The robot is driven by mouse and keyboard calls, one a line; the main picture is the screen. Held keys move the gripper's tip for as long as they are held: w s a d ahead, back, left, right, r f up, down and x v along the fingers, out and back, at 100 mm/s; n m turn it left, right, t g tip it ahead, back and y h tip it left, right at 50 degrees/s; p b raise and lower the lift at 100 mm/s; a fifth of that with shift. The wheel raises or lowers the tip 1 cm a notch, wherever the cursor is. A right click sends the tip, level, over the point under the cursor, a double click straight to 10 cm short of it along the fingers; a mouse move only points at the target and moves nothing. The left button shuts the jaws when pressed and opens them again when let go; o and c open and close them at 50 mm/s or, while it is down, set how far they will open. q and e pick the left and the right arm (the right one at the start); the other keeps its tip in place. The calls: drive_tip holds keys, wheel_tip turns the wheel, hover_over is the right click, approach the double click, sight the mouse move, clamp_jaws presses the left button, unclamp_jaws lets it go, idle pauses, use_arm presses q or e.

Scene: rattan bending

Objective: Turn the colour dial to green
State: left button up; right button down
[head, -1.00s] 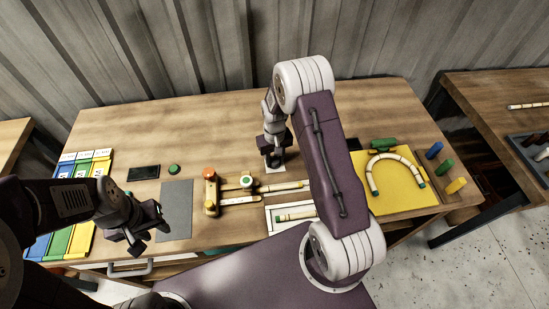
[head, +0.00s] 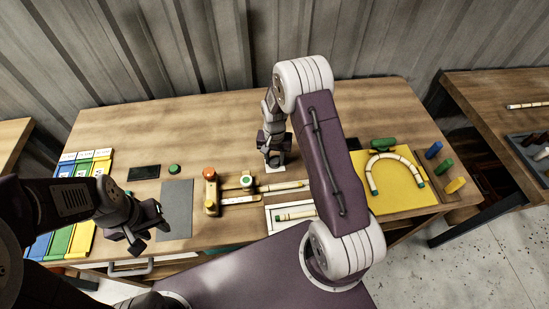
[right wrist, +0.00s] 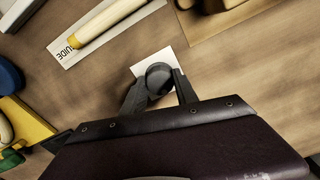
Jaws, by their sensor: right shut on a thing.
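The dial is a dark round knob (right wrist: 158,73) on a small white plate (right wrist: 142,70), seen in the right wrist view. The plate also shows in the head view (head: 275,169), under my right gripper (head: 275,157). In the right wrist view my right gripper (right wrist: 160,90) has a finger on each side of the knob and is shut on it. No colour marks can be made out on the plate, and the gripper hides part of it. My left gripper (head: 152,224) is open and empty, over the table's front left.
A wooden fixture (head: 211,190) with an orange knob stands left of the dial. A yellow board (head: 405,197) with a bent rattan arch is at right. The table's back is clear.

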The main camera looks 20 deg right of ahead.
sight(275, 159)
drive_tip(key=c, duration=0.9)
unclamp_jaws()
drive_tip(key=shift+c, duration=0.2)
wheel_tip(275, 159, up, 9)
drive_tip(key=shift+r+b, duration=0.1)
drive_tip(key=shift+b, duration=0.35)
